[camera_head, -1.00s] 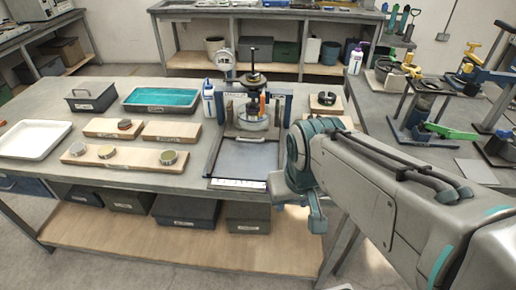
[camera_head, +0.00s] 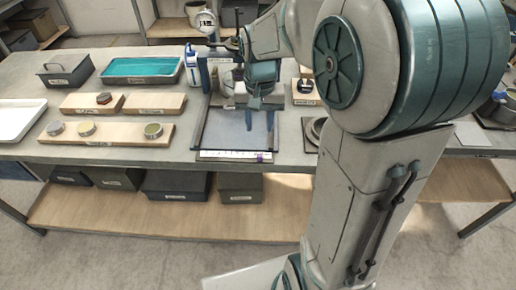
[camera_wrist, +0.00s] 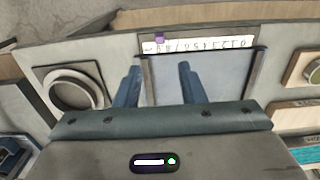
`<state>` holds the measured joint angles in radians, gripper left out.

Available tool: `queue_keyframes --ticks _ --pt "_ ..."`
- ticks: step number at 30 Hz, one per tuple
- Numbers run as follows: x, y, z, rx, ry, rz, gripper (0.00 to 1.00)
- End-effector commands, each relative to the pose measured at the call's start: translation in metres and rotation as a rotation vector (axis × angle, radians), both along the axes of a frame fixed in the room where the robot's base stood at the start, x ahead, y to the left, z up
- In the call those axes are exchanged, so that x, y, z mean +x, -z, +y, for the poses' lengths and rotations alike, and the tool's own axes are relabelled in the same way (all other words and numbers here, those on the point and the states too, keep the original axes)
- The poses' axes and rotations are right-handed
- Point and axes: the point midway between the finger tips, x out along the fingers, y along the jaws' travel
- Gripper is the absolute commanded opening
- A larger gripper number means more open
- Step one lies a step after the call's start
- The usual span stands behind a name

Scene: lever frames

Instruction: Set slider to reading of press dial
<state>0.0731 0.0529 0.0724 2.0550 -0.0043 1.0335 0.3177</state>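The slider is a small purple marker (camera_head: 262,157) on a white scale strip (camera_head: 222,156) along the front edge of the press's grey plate, near the strip's right end. In the wrist view the purple marker (camera_wrist: 159,38) sits near the left end of the upside-down scale (camera_wrist: 208,44). The press dial (camera_head: 203,21) is a round white-faced gauge behind the press; its reading is too small to tell. My gripper (camera_head: 259,118) points down above the plate, behind the marker and apart from it. In the wrist view its two fingers (camera_wrist: 160,70) are spread and empty. My arm hides much of the press.
Wooden blocks with round tins (camera_head: 104,132) stand left of the plate. A blue-and-white bottle (camera_head: 192,66) and a teal-filled tray (camera_head: 141,70) are behind. A round ring-shaped item (camera_wrist: 74,88) lies beside the plate. The table's front edge is just before the scale.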

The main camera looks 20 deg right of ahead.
Motion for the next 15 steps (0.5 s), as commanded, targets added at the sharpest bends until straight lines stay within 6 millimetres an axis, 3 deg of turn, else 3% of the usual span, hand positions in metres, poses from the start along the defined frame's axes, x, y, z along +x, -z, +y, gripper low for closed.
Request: queue_keyframes --ticks 9,15 --pt "-0.002 0.069 0.000 0.001 -0.002 0.006 0.36" --pt "-0.001 0.103 0.000 0.000 -0.003 0.003 0.36"
